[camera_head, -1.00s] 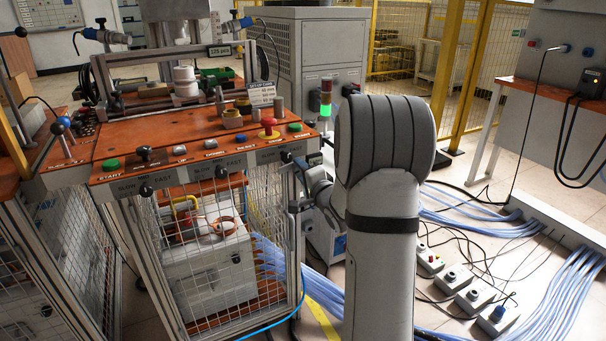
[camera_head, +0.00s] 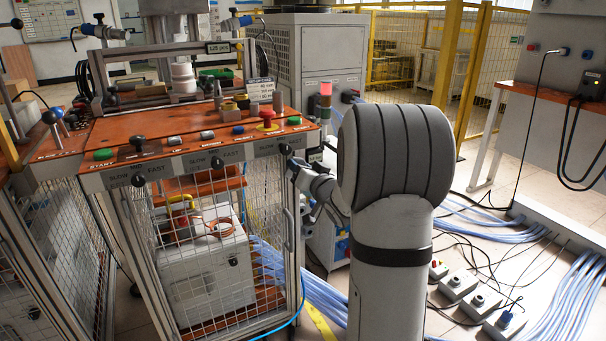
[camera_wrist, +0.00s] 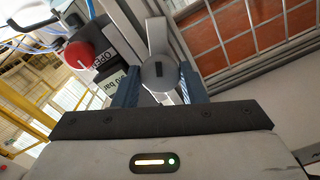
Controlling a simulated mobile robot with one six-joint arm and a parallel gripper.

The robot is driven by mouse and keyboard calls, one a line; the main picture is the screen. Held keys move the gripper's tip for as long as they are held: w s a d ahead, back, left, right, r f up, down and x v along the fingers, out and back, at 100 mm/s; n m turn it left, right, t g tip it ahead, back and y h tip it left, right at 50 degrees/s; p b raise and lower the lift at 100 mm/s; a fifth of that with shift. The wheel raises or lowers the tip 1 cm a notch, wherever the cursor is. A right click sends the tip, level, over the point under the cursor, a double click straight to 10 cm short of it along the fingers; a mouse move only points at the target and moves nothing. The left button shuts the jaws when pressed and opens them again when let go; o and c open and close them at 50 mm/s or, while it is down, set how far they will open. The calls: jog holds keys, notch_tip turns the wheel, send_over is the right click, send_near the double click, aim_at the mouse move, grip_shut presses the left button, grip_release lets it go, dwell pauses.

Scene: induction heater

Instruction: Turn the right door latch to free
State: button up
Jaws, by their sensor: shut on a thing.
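The right door latch (camera_wrist: 159,75) is a round grey knob with a dark slot in its face, in front of a pale metal plate in the wrist view. My gripper (camera_wrist: 160,88) has its two blue-grey fingers on either side of the knob and is shut on it. In the head view my gripper (camera_head: 296,168) is at the upper right corner of the mesh cabinet, just below a black knob (camera_head: 285,148). The latch's contact with the fingers is too small to make out there. The mesh door (camera_head: 205,255) looks closed, with a handle (camera_head: 289,230) on its right edge.
A red knob (camera_wrist: 75,53) beside an OPEN label is close to my left finger in the wrist view. Blue hoses (camera_head: 325,300) and grey control boxes (camera_head: 458,285) lie on the floor.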

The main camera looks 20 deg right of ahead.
jog(key=n+b, duration=0.2)
jog(key=n, duration=0.3)
jog(key=shift+f+b, duration=0.2)
jog(key=shift+b, duration=0.2)
dwell(0.4)
jog(key=o, duration=1)
jog(key=shift+r, duration=0.15)
jog(key=shift+s+d+p, duration=0.1)
jog(key=shift+s+p, duration=1)
jog(key=shift+s, duration=2.85)
